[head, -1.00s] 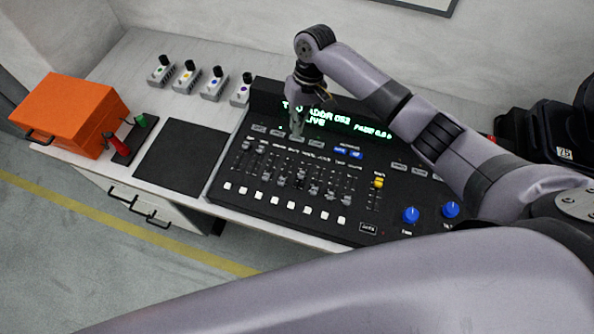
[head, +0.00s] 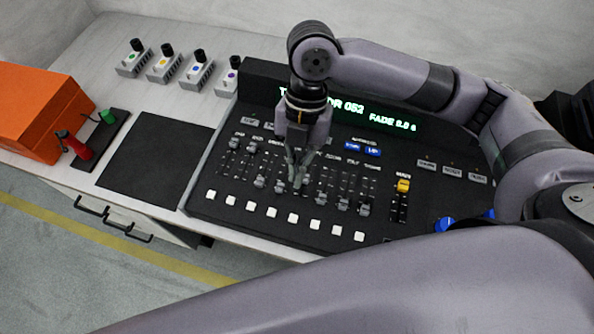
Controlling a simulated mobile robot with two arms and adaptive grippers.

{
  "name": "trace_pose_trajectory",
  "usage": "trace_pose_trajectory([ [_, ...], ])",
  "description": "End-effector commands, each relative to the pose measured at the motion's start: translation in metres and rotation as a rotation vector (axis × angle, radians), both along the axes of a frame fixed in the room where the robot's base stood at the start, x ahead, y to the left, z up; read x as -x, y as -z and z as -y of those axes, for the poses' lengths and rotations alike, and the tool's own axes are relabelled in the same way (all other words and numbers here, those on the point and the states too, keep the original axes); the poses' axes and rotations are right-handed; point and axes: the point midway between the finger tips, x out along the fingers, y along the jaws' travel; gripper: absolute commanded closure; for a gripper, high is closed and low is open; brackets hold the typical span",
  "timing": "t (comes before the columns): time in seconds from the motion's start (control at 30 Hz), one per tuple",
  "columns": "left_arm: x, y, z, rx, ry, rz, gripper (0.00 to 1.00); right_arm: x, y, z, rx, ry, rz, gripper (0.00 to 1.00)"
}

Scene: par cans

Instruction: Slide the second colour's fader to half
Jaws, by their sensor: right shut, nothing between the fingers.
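The black lighting console (head: 225,209) lies on the bench with a row of vertical faders. The two leftmost fader caps (head: 245,145) sit high in their slots; the others visible, such as the grey cap (head: 260,181), sit lower. The labels above the faders are too small to read, so I cannot tell which is the second colour's. My right gripper (head: 299,183) is shut and empty, pointing down over the middle of the fader row. Its fingers hide part of the middle faders; I cannot tell whether they touch a cap. My left gripper is out of view.
The green display (head: 372,114) is partly hidden by my right gripper. A yellow-capped fader (head: 403,186) and blue knobs (head: 444,224) are to the right. White buttons (head: 295,218) line the front. Small boxes with knobs (head: 199,68) stand behind; an orange case (head: 35,110) is left.

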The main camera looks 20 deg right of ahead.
Motion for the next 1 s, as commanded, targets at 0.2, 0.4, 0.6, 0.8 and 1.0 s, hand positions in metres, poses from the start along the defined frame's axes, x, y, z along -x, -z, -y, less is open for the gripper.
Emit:
trace_pose_trajectory([
  [0.2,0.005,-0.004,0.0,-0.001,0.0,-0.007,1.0,0.013,0.038,-0.008,0.002,0.003,-0.007,1.0],
  [0.4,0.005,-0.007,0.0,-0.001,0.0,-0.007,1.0,0.024,0.079,-0.016,0.002,0.006,-0.006,1.0],
  [0.6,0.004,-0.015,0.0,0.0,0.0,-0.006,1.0,0.003,0.083,-0.002,0.004,0.008,0.0,1.0],
  [0.8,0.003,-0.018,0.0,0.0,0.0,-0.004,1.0,-0.008,0.085,0.005,0.003,0.007,0.0,1.0],
  [1.0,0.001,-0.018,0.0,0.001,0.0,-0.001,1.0,-0.009,0.085,0.006,0.002,0.005,0.001,1.0],
])
